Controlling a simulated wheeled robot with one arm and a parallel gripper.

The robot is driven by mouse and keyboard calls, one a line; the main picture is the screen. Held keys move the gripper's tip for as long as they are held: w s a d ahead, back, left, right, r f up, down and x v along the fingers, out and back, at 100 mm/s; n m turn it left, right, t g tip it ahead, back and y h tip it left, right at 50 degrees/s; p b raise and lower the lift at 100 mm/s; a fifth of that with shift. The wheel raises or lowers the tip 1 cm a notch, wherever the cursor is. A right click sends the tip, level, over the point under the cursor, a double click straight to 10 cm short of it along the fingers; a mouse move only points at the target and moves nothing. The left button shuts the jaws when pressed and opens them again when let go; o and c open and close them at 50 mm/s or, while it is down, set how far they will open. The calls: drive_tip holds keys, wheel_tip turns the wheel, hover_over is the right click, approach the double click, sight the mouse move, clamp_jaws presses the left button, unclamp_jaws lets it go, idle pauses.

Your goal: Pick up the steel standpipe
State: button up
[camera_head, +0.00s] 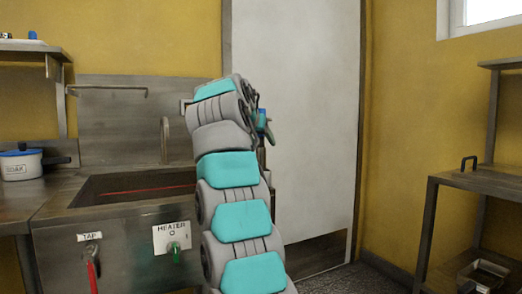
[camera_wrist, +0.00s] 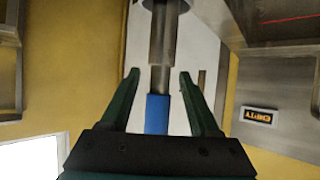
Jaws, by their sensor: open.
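My gripper (camera_wrist: 159,76) is open, its two dark green fingers apart in the wrist view. A steel pipe (camera_wrist: 160,50) runs down from the top edge and ends in a blue sleeve (camera_wrist: 157,113). It looks like the steel standpipe. The blue sleeve lies in line with the gap between my fingers, with room visible on both sides. I cannot tell how deep between the fingers it is. In the head view my arm hides most of the gripper, and a small blue part (camera_head: 262,122) shows beside the arm's upper end.
A steel sink unit (camera_head: 120,230) with a red line inside, a tap handle and a heater switch stands left of my arm. A pot (camera_head: 21,165) is on the left counter. A white door (camera_head: 310,120) is behind my arm. A steel rack (camera_head: 470,180) stands at right.

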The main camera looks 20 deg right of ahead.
clamp_jaws()
idle(0.4)
